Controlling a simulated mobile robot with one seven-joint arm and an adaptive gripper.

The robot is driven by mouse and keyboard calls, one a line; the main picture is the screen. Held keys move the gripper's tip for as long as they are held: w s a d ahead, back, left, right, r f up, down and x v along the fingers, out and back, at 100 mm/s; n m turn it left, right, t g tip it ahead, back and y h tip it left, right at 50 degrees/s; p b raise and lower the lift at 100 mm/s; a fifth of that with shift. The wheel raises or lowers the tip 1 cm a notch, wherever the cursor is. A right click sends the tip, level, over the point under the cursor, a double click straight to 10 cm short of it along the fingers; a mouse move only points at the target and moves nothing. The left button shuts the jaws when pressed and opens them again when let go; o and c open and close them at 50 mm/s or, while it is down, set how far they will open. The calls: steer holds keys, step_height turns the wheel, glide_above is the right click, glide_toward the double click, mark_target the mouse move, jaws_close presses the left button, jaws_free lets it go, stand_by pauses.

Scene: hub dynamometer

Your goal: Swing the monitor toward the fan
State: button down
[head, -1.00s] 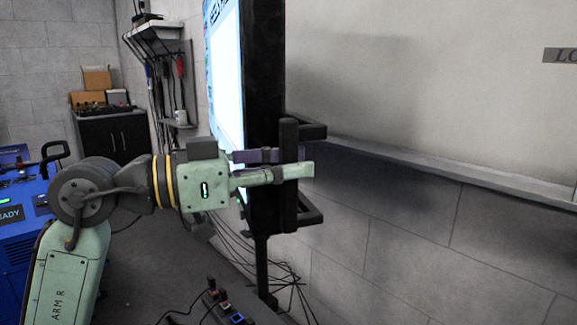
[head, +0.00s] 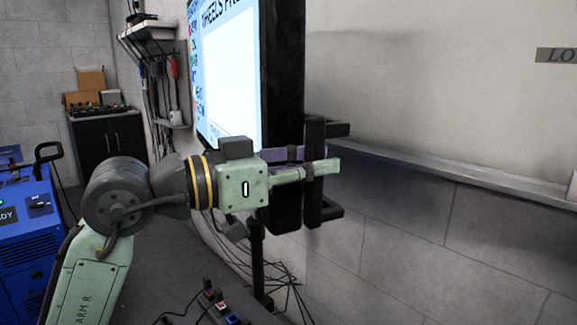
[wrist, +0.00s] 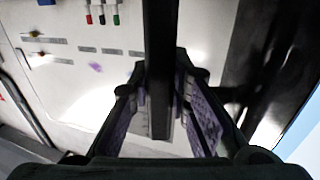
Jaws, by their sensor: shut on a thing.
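The monitor (head: 228,75) is a large black-cased screen with a lit white and blue display, upright on a dark stand pole (head: 257,262), seen at an angle in the head view. A black vertical handle bar (head: 315,205) stands off its side on two brackets. My gripper (head: 322,168) is shut around this bar, one finger on each side. In the wrist view the bar (wrist: 160,70) runs down between the purple-lined fingers (wrist: 165,110). No fan can be made out in either view.
A blue machine (head: 28,240) stands at the lower left. A dark cabinet (head: 110,145) with boxes is at the back. Cables lie on the floor by the pole. A wall ledge (head: 440,172) runs along the right. A whiteboard (wrist: 70,80) with pens shows in the wrist view.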

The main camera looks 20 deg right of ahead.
steer(key=w+d+n+t+y, duration=0.1)
steer(key=w+d+n+t, duration=0.2)
steer(key=d, duration=1.2)
steer(key=w+d+n+t+y+p, duration=0.1)
steer(key=w+d+t, duration=0.5)
steer(key=d, duration=1)
steer(key=shift+n+t+y, duration=0.3)
steer(key=shift+n+y, duration=0.5)
steer(key=shift+n, duration=0.5)
steer(key=shift+d+r, duration=0.1)
steer(key=shift+d, duration=0.05)
steer(key=c, duration=1.8)
jaws_free()
steer(key=shift+c, duration=0.2)
steer(key=shift+o, duration=0.6)
steer(key=shift+d, duration=0.2)
steer(key=shift+o, duration=1.2)
steer(key=shift+a, duration=0.1)
steer(key=v, duration=1.2)
